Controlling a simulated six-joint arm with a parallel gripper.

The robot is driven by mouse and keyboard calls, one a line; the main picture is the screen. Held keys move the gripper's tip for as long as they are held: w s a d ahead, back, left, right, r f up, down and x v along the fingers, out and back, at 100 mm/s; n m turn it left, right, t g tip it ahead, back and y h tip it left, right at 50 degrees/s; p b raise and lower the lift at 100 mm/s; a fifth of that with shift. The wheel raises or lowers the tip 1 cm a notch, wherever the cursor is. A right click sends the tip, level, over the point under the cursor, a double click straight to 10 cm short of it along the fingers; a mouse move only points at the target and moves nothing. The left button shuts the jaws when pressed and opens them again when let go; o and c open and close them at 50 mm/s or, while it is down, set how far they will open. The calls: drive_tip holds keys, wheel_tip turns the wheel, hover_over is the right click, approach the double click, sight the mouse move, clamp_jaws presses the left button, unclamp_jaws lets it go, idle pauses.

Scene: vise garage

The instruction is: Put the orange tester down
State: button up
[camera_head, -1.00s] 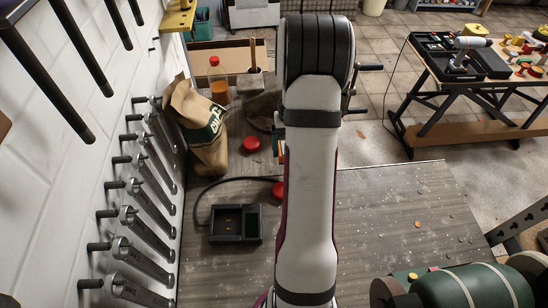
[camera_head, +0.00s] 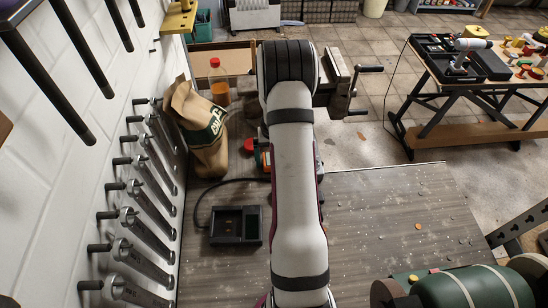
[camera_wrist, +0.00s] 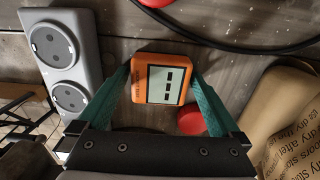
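The orange tester (camera_wrist: 160,80), a small box with a pale display, is between the teal fingers of my gripper (camera_wrist: 163,84) in the wrist view. The fingers press on its left and right sides, so my gripper is shut on it. The tester is over the grey wooden bench top (camera_wrist: 110,20); I cannot tell whether it touches the wood. In the head view, my arm hides most of the gripper, and only a bit of it (camera_head: 263,158) shows at the arm's left edge.
A socket strip (camera_wrist: 60,55) lies left in the wrist view. A red round thing (camera_wrist: 191,121) is close by the right finger. A paper bag (camera_head: 207,130), bottle (camera_head: 219,85), black cable (camera_head: 225,181) and black tray (camera_head: 236,225) are left of my arm.

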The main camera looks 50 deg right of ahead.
drive_tip(key=shift+r, duration=0.1)
wheel_tip(320, 180, up, 12)
drive_tip(key=a+r+n, duration=0.1)
drive_tip(key=a+r, duration=0.3)
drive_tip(key=a, duration=0.3)
drive_tip(key=a+r, duration=0.3)
drive_tip(key=a, duration=0.4)
drive_tip(key=s+a+r+n+y, duration=0.1)
drive_tip(key=s+a+r+n, duration=0.1)
drive_tip(key=s+a, duration=1.5)
drive_tip(key=a, duration=0.3)
drive_tip(key=shift+a+y, duration=0.3)
drive_tip(key=shift+y, duration=0.1)
drive_tip(key=shift+r, duration=0.15)
